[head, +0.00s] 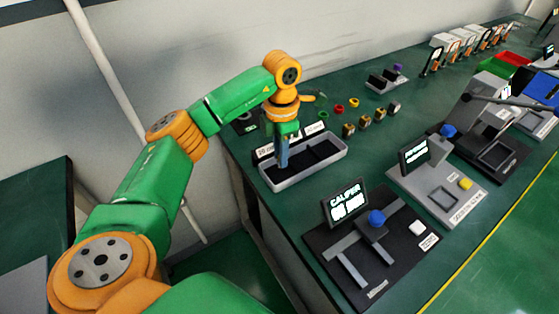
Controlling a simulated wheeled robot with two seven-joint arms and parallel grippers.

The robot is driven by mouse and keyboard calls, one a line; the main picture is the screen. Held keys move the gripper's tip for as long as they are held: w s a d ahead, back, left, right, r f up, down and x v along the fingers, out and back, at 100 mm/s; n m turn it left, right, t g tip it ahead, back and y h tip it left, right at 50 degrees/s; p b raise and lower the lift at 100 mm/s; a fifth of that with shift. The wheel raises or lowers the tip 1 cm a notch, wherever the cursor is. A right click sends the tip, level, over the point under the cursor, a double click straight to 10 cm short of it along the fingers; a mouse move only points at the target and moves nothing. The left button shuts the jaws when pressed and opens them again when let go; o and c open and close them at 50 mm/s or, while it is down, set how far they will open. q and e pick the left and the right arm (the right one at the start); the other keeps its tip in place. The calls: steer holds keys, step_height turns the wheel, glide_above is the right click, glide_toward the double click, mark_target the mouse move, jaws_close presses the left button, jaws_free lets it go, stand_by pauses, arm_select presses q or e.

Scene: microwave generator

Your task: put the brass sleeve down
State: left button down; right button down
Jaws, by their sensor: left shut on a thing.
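My left gripper (283,163) points straight down into a pale-rimmed tray (313,171) with a dark inside, near the table's left edge. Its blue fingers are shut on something. The held piece is hidden or too small to make out, so I cannot tell whether it touches the tray floor. Several small brass-coloured pieces (365,121) stand in a row on the green table, right of the tray and apart from it. My right gripper is not in view.
A caliper station (341,245) with a lit display and blue knob stands in front of the tray. A grey station (437,188) with another display is to its right. Small coloured rings (339,108) lie behind the brass row. A wall runs along the back.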

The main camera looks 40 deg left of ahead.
arm_select(q)
steer(key=f, duration=0.1)
steer(key=f+p, duration=0.1)
steer(key=f, duration=0.1)
steer(key=shift+a, duration=0.2)
steer(key=shift+f, duration=0.45)
steer(key=c, duration=0.8)
jaws_free()
steer(key=shift+o, duration=0.2)
